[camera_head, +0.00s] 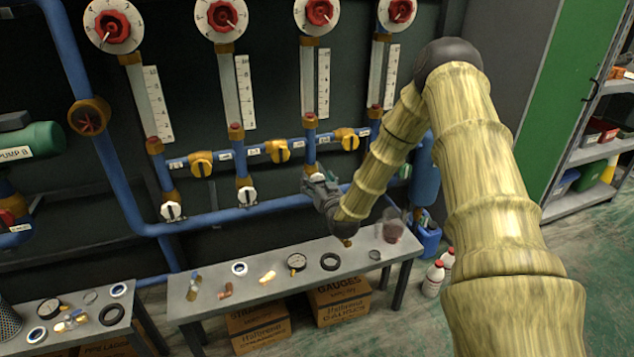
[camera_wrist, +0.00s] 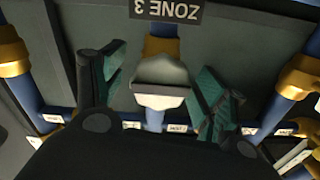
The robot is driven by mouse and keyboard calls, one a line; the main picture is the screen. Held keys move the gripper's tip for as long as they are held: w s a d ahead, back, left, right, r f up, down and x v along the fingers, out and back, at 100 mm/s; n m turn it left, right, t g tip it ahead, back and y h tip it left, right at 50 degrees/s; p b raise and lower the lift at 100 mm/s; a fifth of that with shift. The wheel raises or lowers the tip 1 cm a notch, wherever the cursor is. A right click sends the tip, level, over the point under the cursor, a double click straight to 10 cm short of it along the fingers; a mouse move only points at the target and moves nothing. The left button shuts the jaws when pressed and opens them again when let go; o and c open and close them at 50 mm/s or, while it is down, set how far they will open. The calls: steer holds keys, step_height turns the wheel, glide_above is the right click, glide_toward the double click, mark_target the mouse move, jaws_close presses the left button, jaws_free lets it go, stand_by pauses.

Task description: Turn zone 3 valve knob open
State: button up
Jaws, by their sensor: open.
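The zone 3 valve knob (camera_wrist: 161,88) is pale, with a flat bar-like grip, and sits in the middle of the wrist view by the upside-down "ZONE 3" label (camera_wrist: 167,10). My gripper (camera_wrist: 158,85) is open, with one green-padded finger on each side of the knob and a visible gap to each. Whether the knob lies fully between the fingertips in depth I cannot tell. In the head view my gripper (camera_head: 314,182) is at the third pipe column from the left and mostly hides this knob. I cannot tell the knob's turned position.
Similar white knobs (camera_head: 171,210) and (camera_head: 246,196) stand to the left, and yellow valves (camera_head: 201,164) line the blue pipe. Below is a bench (camera_head: 215,312) with gauges, rings and a clear cup (camera_head: 391,229). A blue pipe (camera_head: 240,214) runs close under my gripper.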

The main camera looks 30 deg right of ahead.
steer(key=shift+c, duration=0.5)
steer(key=c, duration=0.9)
steer(key=shift+c, duration=0.2)
steer(key=shift+n, duration=0.3)
steer(key=n+p, duration=0.1)
steer(key=n, duration=0.3)
steer(key=shift+p, duration=0.35)
steer(key=n, duration=0.4)
steer(key=shift+a+n+p, duration=0.1)
steer(key=shift+n+p, duration=0.2)
steer(key=shift+n, duration=0.1)
steer(key=n, duration=0.4)
steer(key=shift+n+b, duration=0.3)
steer(key=shift+n, duration=1.9)
